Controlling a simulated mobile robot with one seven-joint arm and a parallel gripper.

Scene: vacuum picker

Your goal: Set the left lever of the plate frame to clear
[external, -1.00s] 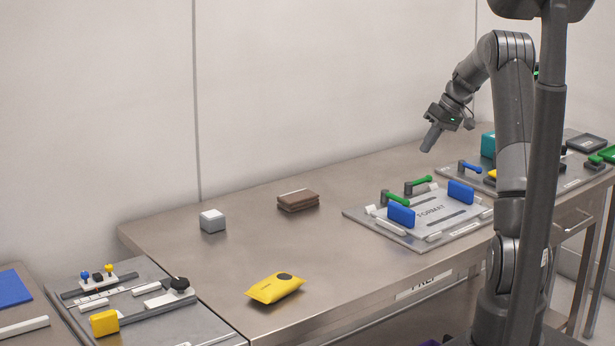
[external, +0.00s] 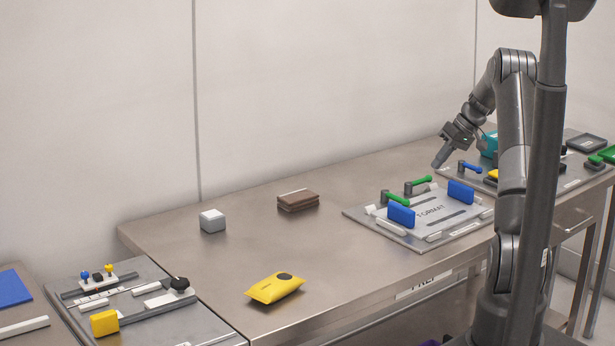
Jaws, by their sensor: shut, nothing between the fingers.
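The plate frame (external: 352,215) lies on the steel table at centre right and bears a grey plate (external: 459,213) marked FORMAT. Two green-handled levers stand along its back side: the left lever (external: 396,199) is nearer the camera, partly behind a blue block, and the other green lever (external: 419,181) is farther right. Both handles lie roughly flat. I cannot read any lever markings. My gripper (external: 437,164) is shut and empty, pointing down above and behind the right green lever, apart from both levers in the picture.
Two blue blocks (external: 401,215) (external: 460,192) stand up on the frame. A blue lever (external: 470,167) belongs to the station farther right. A yellow pouch (external: 274,287), brown stack (external: 298,200) and grey cube (external: 212,221) lie left. The table between them and the frame is clear.

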